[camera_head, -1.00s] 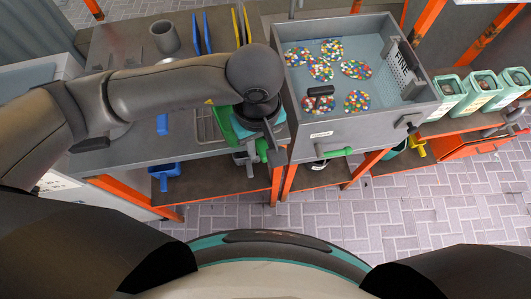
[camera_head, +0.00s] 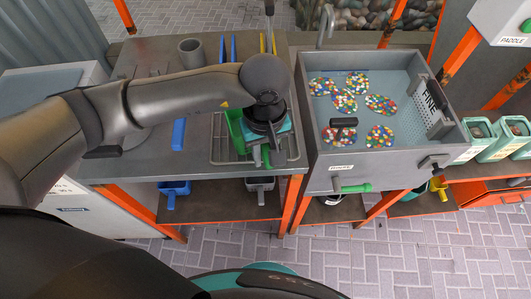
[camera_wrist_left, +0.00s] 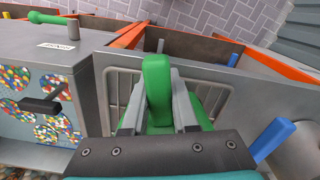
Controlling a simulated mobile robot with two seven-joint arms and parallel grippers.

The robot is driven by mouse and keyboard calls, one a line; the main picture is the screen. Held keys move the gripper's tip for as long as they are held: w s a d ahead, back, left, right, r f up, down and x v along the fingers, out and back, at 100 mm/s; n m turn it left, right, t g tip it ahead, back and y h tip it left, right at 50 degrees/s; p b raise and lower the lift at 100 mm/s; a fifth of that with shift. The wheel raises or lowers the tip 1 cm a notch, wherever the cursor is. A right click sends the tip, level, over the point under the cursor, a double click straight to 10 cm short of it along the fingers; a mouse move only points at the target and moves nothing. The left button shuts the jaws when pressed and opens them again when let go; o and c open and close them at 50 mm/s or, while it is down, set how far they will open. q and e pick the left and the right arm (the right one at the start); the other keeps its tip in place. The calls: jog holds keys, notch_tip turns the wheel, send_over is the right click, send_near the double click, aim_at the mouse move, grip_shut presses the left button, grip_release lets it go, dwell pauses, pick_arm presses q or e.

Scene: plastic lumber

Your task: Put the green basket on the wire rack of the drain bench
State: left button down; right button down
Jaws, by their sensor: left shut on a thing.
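My left gripper (camera_head: 266,158) is shut on the green basket's upright handle, which stands between the grey fingers in the left wrist view (camera_wrist_left: 157,90). The green basket (camera_head: 234,124) is mostly hidden under my wrist and gripper. It is over the wire rack (camera_head: 222,151), a grid of thin metal bars at the right end of the grey drain bench (camera_head: 130,172). Bars of the rack show on both sides of the fingers in the left wrist view (camera_wrist_left: 213,98). I cannot tell whether the basket's bottom touches the rack. My right gripper is not in view.
A grey sink (camera_head: 320,180) with water and several speckled discs adjoins the rack on the right. A grey cup (camera_head: 191,52) and a blue-handled tool (camera_head: 179,134) are on the bench. Blue (camera_head: 174,190) and grey bins are on the shelf below. Green-white containers (camera_head: 480,140) stand far right.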

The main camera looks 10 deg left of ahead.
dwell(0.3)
pick_arm(q)
jog(key=c, duration=0.6)
grip_release()
notch_tip(320, 180, up, 15)
jog(key=p, duration=0.1)
jog(key=shift+s, duration=0.1)
